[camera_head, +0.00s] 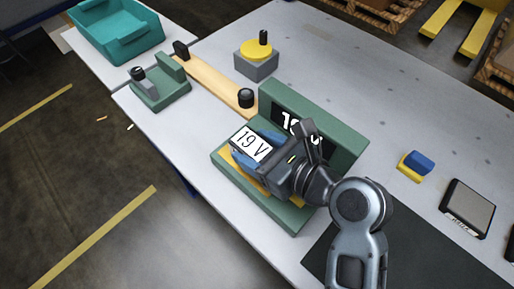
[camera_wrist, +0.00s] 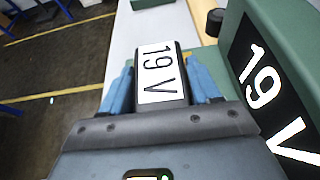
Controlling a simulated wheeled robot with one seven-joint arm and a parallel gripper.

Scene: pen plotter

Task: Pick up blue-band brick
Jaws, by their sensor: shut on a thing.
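A dark brick (camera_head: 250,145) with a white "19 V" label is at the front of a green stand in the head view. My gripper (camera_wrist: 160,75) is shut on this brick (camera_wrist: 160,76), with blue fingers on both sides of it in the wrist view. A blue band on the brick cannot be told apart from the blue fingers. The green stand (camera_head: 222,160) has a yellow area under the brick and an upright panel with a black "19 V" sign, partly hidden by my gripper. Whether the brick touches the stand cannot be told.
A yellow-and-blue block (camera_head: 417,165) and a grey flat device (camera_head: 468,208) lie to the right. A wooden strip (camera_head: 212,82) with black knobs, a green fixture (camera_head: 160,92), a yellow-topped grey box (camera_head: 256,65) and a teal bin (camera_head: 115,32) stand further back.

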